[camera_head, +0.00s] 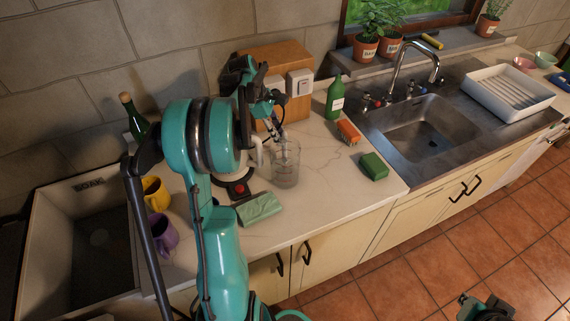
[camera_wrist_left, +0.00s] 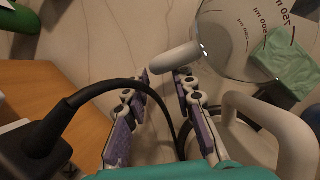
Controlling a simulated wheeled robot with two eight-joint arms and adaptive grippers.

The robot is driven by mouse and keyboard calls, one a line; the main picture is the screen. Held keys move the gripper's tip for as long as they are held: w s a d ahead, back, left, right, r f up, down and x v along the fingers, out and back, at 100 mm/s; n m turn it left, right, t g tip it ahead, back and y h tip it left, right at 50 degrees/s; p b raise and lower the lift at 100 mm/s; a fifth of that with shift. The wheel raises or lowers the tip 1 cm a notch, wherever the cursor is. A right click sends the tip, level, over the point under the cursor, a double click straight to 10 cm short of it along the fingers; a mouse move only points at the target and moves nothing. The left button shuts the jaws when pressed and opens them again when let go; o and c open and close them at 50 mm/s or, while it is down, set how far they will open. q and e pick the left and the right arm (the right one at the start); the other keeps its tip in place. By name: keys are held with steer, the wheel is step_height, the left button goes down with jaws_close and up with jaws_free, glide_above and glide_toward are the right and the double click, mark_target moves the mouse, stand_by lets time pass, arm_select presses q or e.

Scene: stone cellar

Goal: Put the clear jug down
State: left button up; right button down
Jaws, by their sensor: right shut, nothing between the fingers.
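The clear jug (camera_head: 286,168) stands upright on the pale counter, right of my left arm. In the left wrist view the jug (camera_wrist_left: 240,35) is at the top right, with printed measuring marks and a pale handle (camera_wrist_left: 175,58). My left gripper (camera_head: 275,133) is above and behind the jug. In its wrist view the fingers (camera_wrist_left: 160,76) are apart, and the handle lies just beyond their tips, not visibly clamped. My right gripper (camera_head: 486,306) is shut and empty, low at the right over the floor, far from the jug.
A green cloth (camera_head: 259,209) and a red button on a dark base (camera_head: 239,189) are near the jug. A wooden box with sockets (camera_head: 262,68), a green bottle (camera_head: 334,98), a brush (camera_head: 348,132) and a sponge (camera_head: 374,166) surround it.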

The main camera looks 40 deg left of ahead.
arm_select(q)
steer(key=b+x, duration=0.1)
steer(key=x, duration=0.2)
steer(key=shift+d+f, duration=0.1)
steer(key=shift+d, duration=0.05)
jaws_close()
